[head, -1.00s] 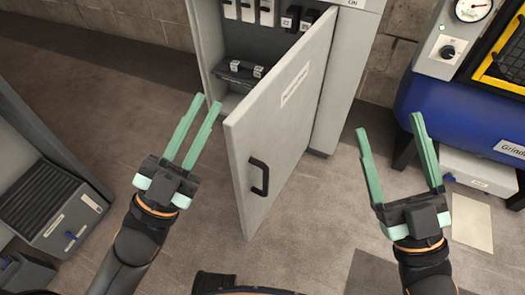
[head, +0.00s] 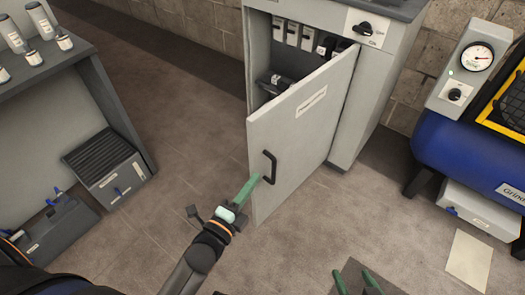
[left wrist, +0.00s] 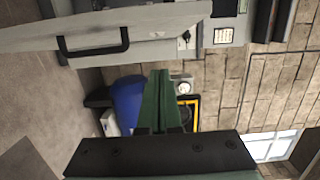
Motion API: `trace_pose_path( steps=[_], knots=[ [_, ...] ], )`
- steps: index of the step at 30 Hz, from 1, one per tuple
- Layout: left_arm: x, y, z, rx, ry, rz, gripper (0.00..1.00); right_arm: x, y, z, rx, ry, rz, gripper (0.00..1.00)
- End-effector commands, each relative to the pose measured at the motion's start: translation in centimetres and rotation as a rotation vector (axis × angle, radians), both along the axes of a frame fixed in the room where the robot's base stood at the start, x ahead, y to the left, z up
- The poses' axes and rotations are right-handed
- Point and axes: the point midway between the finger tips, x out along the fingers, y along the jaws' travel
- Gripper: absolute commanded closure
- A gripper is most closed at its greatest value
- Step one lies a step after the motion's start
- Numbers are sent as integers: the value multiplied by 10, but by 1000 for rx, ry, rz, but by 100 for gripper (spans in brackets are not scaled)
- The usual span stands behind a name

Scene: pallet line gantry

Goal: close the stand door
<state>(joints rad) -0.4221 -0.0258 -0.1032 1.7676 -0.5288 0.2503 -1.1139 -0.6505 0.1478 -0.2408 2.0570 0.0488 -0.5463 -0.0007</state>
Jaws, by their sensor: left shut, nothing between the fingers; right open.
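The stand is a grey cabinet (head: 391,68). Its grey door (head: 310,130) stands ajar, hinged on the right, with part of the interior showing above it. A black handle (head: 269,168) sits near the door's free edge, and it also shows in the left wrist view (left wrist: 124,40). My left gripper (head: 253,180) is shut and empty, with its fingertips close beside the handle in the head view; I cannot tell there whether they touch. In the left wrist view, its fingers (left wrist: 158,75) appear apart from the handle. My right gripper (head: 354,277) is open and empty, partly cut off at the bottom edge.
A blue compressor (head: 450,150) with a gauge stands to the right. A grey shelf unit (head: 105,85) with several canisters stands at the left, with bins (head: 108,173) below. The floor (head: 190,170) between shelf and stand is clear.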

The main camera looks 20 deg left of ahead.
Motion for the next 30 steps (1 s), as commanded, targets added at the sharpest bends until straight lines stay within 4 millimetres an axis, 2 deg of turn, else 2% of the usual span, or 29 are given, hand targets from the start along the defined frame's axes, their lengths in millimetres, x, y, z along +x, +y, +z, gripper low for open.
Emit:
trace_pose_path(
  steps=[5, 8, 20, 24, 30],
  knots=[
    [11, -2, -2, 11, 1, 1, 100, -3, 0, -4, 0, 15, -1, 21],
    [26, -5, -2, 10, 0, 1, 100, -3, 0, -5, -1, 13, 0, 21],
    [101, -22, -2, 9, 0, 1, 100, -3, -2, -13, -3, 10, -2, 21],
    [108, 0, -1, 14, 2, 1, 100, -3, -2, -11, -3, 10, -1, 21],
    [115, 14, -2, 10, 3, 1, 100, -3, -2, -11, -2, 9, -2, 21]
  ],
)
